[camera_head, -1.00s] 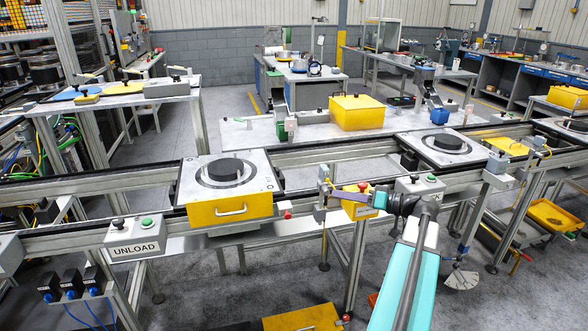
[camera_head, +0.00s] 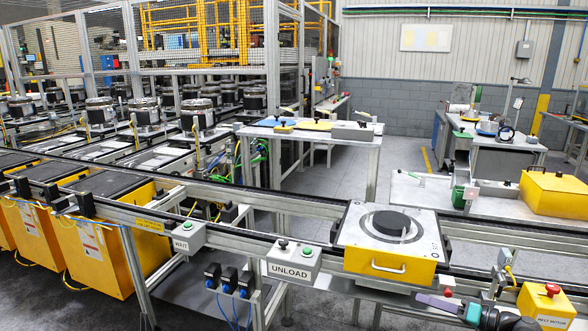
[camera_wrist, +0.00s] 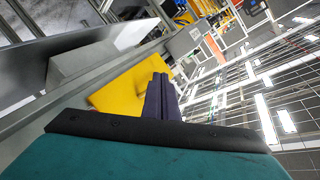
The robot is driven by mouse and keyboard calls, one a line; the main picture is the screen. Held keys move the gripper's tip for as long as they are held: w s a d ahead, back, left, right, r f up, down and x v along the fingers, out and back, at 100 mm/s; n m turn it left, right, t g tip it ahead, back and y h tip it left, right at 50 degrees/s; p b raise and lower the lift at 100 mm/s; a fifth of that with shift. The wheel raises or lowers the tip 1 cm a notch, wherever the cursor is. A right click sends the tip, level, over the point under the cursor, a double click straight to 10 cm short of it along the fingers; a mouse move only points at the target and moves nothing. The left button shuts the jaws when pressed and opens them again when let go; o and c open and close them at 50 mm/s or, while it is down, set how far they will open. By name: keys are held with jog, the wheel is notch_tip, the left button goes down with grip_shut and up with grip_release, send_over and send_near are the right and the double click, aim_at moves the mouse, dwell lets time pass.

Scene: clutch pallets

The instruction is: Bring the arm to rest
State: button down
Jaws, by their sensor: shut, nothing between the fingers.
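My gripper (camera_head: 426,299) shows at the lower right of the head view, its dark purple fingers pointing left. It is in front of the conveyor's near side, below and right of the yellow pallet (camera_head: 360,264) with the black disc. The rest of my arm is mostly cut off by the bottom edge. In the wrist view my gripper (camera_wrist: 159,82) has its purple fingers together with nothing between them. A yellow surface lies behind the fingers there.
The conveyor rail (camera_head: 265,236) runs across the view. An UNLOAD button box (camera_head: 290,262) and a WAIT box (camera_head: 187,237) hang on its front. A yellow motor box (camera_head: 545,304) is right of my gripper. Large yellow bins (camera_head: 95,248) stand at left.

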jog(key=a+f+g+y, duration=0.1)
jog(key=a+f+g, duration=0.2)
jog(key=a+f, duration=0.55)
jog(key=s+a+f+n+g+h, duration=0.1)
jog(key=s+a+f+g, duration=0.4)
jog(key=a+f, duration=0.6)
jog(key=s+a+f+n+g, duration=0.1)
jog(key=s+a+f+g, duration=0.3)
jog(key=s+a+f, duration=0.65)
jog(key=s+a+f+n+g+h, duration=0.1)
jog(key=s+a+f+g+h, duration=0.2)
jog(key=s+f, duration=0.35)
jog(key=s+a+f+g+h, duration=0.25)
jog(key=s+f, duration=0.25)
jog(key=s, duration=0.3)
jog(key=s+d+f+m+h, duration=0.2)
jog(key=d+h, duration=0.3)
jog(key=d, duration=0.4)
jog(key=shift+s+d+f+m+h, duration=0.35)
jog(key=shift+s+f, duration=0.25)
jog(key=shift+s, duration=0.25)
